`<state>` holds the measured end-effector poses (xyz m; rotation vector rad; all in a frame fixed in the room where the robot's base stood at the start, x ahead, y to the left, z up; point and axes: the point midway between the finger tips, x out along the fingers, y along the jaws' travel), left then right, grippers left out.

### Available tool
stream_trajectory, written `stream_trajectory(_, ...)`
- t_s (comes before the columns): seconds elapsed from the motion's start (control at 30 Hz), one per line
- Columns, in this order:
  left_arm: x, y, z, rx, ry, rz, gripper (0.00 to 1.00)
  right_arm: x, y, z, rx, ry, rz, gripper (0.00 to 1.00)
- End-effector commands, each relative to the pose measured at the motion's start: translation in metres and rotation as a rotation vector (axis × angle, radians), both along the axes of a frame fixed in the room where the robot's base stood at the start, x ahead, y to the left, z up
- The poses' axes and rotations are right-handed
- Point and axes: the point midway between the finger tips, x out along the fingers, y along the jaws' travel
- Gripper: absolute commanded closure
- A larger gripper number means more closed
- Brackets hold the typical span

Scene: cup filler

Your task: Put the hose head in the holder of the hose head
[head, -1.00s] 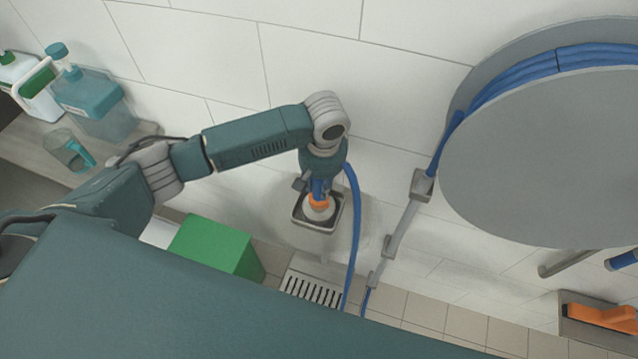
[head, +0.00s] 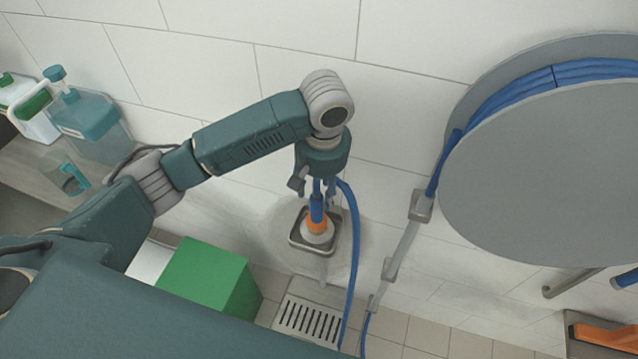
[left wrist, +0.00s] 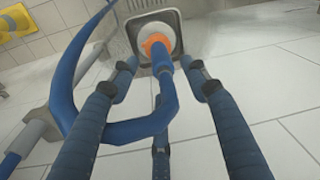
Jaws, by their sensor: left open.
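The hose head (head: 317,225), blue with an orange collar and a pale round front, sits in the square grey holder (head: 295,243) on the wall. In the left wrist view the hose head (left wrist: 156,44) lies within the dark-rimmed holder (left wrist: 178,22), its pale face partly covered by the orange collar. My left gripper (head: 318,188) is just above the hose head, at its blue rear end. In the left wrist view my left gripper (left wrist: 160,76) has its fingers spread apart around the blue hose end, with gaps beside it. My right gripper is not in view.
The blue hose (head: 352,250) hangs in a loop right of the holder. A large grey hose reel (head: 545,165) is on the wall at right. A green box (head: 205,280) and a floor drain (head: 308,320) are below. Bottles (head: 92,125) stand on a shelf at left.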

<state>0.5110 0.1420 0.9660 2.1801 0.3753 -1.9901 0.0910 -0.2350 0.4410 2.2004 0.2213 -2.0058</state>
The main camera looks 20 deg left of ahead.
Motion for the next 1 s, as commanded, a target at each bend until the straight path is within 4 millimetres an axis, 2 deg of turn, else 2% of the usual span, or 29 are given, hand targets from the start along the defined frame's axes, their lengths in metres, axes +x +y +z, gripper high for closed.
stream_trajectory(0.13, -0.001, -0.002, 0.022, 0.0, -0.002, 0.0, 0.54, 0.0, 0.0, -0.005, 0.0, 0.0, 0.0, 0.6)
stream_trajectory(0.37, -0.003, -0.003, 0.034, 0.0, 0.001, -0.001, 0.54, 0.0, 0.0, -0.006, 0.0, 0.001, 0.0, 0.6)
stream_trajectory(0.83, -0.004, -0.003, 0.033, -0.001, 0.002, -0.002, 0.54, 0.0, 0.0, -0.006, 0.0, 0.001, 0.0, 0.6)
stream_trajectory(0.93, -0.01, -0.011, 0.023, -0.021, 0.004, -0.037, 0.54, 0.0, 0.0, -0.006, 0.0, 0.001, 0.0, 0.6)
stream_trajectory(1.0, -0.02, -0.023, 0.009, -0.056, 0.001, -0.091, 0.54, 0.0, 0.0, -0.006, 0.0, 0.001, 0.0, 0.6)
